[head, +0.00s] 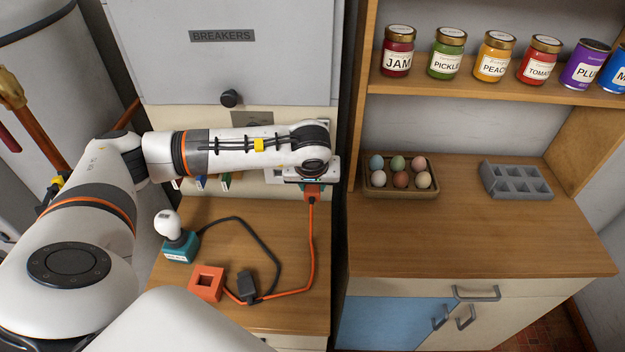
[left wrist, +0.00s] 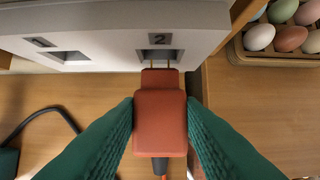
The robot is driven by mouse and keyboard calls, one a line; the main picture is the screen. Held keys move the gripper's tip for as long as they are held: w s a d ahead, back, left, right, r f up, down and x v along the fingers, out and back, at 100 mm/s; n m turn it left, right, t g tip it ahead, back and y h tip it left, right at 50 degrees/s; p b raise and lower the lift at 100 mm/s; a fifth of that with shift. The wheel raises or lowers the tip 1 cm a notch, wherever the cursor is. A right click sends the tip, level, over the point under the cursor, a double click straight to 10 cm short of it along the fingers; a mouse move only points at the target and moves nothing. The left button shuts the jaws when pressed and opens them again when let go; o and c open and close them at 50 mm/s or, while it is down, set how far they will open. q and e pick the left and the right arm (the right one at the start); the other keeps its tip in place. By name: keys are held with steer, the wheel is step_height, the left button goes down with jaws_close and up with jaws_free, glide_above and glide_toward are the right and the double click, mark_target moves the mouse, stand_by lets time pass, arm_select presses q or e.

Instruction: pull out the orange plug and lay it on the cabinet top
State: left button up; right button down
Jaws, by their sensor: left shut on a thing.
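The orange plug (head: 312,190) is at the outlet panel below the breaker box, and its orange cord (head: 312,240) hangs down to the cabinet top (head: 286,222). My left gripper (head: 312,182) is shut on the plug. In the left wrist view the dark green fingers (left wrist: 160,120) press both sides of the plug (left wrist: 160,122). Its brass prongs show between the plug body and socket 2 (left wrist: 160,54), so the body stands off the socket face. Whether the prong tips are still in the slots I cannot tell. My right gripper is not in view.
On the cabinet top are an orange block with a square hole (head: 206,283), a dark box-shaped connector (head: 247,287) and a bulb on a teal base (head: 180,247). An egg tray (head: 400,192) stands on the counter to the right. Bare wood lies beneath the plug.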

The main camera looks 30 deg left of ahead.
arm_select(q)
steer(key=shift+s+d, duration=0.5)
steer(key=shift+s, duration=0.3)
